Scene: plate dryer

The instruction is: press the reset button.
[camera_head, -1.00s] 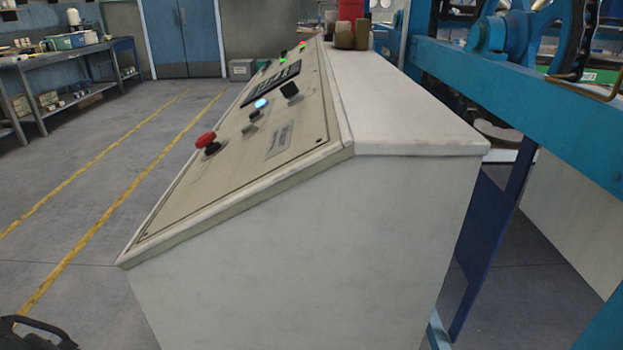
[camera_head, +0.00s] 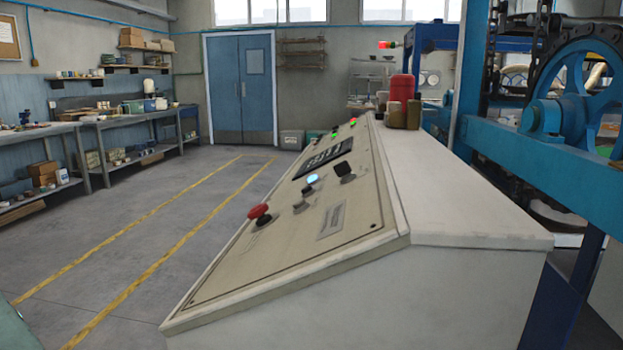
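The control console (camera_head: 480,210) has a sloped cream panel (camera_head: 230,270) facing left, seen from its near end. A red mushroom-head button (camera_head: 258,211) on a dark base sits near the panel's lower left edge. Further along is a lit blue-white round button (camera_head: 313,179), with small dark knobs or switches close by. A black switch (camera_head: 343,169) is to its right. Beyond them are a dark display (camera_head: 322,156) and small green and red lights. The labels are too small to read, so I cannot tell which control is the reset button. My gripper is not in view.
A red canister (camera_head: 401,88) and brown containers stand on the console's far top. Blue machinery (camera_head: 540,150) with a wheel and chain closes off the right side. Open grey floor (camera_head: 130,240) with yellow lines lies left of the console. Workbenches (camera_head: 100,120) line the left wall.

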